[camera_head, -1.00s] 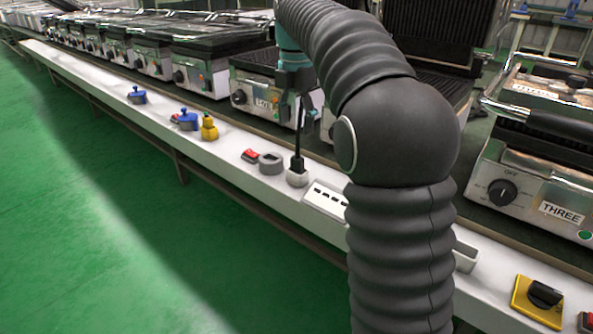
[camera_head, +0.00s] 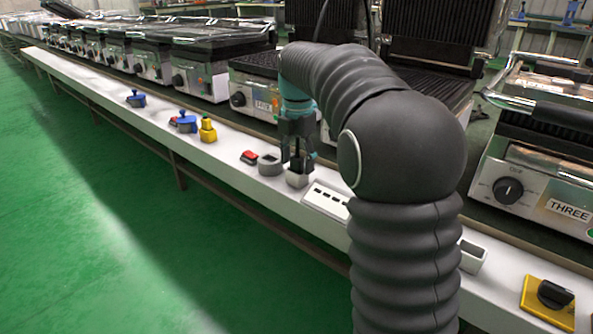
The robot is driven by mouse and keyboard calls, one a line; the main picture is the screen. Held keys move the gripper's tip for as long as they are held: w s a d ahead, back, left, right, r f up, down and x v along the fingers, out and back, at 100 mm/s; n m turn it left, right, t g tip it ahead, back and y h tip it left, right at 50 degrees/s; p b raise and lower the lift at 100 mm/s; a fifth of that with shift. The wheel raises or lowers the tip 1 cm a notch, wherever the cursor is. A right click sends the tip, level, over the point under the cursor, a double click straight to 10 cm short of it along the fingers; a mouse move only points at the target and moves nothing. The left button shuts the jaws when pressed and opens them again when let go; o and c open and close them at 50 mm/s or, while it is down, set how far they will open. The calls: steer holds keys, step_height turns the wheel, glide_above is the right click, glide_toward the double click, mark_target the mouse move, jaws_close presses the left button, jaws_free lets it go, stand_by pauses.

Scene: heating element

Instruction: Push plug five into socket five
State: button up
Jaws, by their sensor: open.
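A small pale grey socket box (camera_head: 297,181) stands on the white ledge, left of the white strip with several slots. A dark plug (camera_head: 297,168) sits at the top of the socket, mostly hidden by my fingers; I cannot tell how deep it sits. My gripper (camera_head: 299,160) points down, with its open fingers on either side of the plug, low over the socket. I cannot tell whether they touch the plug. No number is readable on the socket or plug.
A grey round-cornered piece (camera_head: 269,162) and a red switch (camera_head: 249,157) lie close left of the socket. The slotted strip (camera_head: 326,198) is close right. Yellow (camera_head: 208,130) and blue (camera_head: 186,122) devices stand farther left. Grills line the bench behind, one labelled THREE (camera_head: 568,209).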

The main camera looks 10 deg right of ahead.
steer(key=shift+r, duration=0.1)
jaws_close()
steer(key=shift+r, duration=0.1)
